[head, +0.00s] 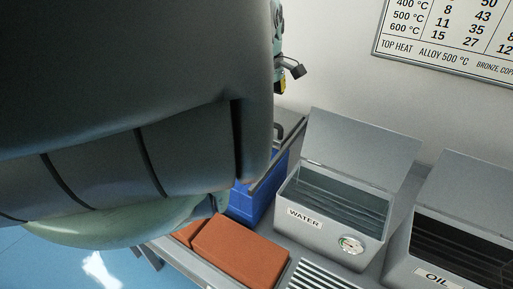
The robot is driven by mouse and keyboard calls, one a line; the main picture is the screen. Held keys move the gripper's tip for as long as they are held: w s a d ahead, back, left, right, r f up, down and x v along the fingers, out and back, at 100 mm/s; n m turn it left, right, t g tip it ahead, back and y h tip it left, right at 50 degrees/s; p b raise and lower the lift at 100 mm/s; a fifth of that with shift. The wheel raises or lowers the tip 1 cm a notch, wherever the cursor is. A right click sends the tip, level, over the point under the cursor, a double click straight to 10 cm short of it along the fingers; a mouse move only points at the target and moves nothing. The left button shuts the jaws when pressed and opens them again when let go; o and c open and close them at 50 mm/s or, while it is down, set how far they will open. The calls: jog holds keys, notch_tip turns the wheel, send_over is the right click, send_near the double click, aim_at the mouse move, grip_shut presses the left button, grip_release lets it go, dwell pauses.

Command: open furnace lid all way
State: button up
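A blue box (247,201) stands on the bench left of the water tank, mostly hidden behind my arm. A thin grey edge slants up over it, with a dark handle (281,131) near its upper part. I cannot tell whether this box is the furnace or how far any lid on it is open. Part of my gripper (290,74) seems to show above, against the wall, as dark finger pieces with a bit of yellow. It appears apart from the handle. My arm hides the rest of it, so its opening is unclear.
A grey WATER tank (318,228) and an OIL tank (398,264) stand to the right with raised lids. Orange-brown bricks (238,250) lie in front of the blue box, beside a slotted grille (316,277). A temperature chart (450,40) hangs on the wall. Blue floor shows lower left.

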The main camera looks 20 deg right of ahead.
jog(key=shift+w+a+r, duration=0.1)
jog(key=shift+a+r, duration=0.2)
jog(key=shift+r, duration=0.2)
jog(key=shift+a+r, duration=0.3)
jog(key=shift+r, duration=0.2)
